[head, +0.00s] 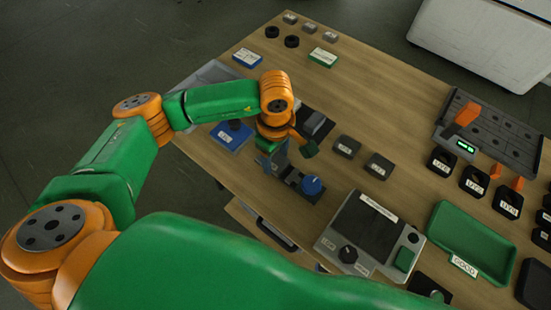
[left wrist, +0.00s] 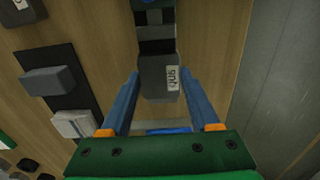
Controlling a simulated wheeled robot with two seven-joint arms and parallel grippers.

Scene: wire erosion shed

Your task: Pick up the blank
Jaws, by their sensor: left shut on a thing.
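A dark grey block with a white label, which I take for the blank (left wrist: 155,78), sits between the blue fingers of my left gripper (left wrist: 160,85) in the left wrist view. The fingers close on its two sides; its label is too small to read surely. In the head view my left gripper (head: 279,162) is low over the bench, beside the black fixture with a blue knob (head: 312,186). There the gripper hides most of the block. I cannot tell whether the block still touches the fixture. My right gripper is not in view.
A dark pad with a grey block (head: 313,122) lies behind the gripper, and a blue tray (head: 232,136) to its left. Two dark labelled blocks (head: 347,147) stand to the right. A control panel (head: 370,229) and green tray (head: 470,240) are farther right. Bare wood shows at centre back.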

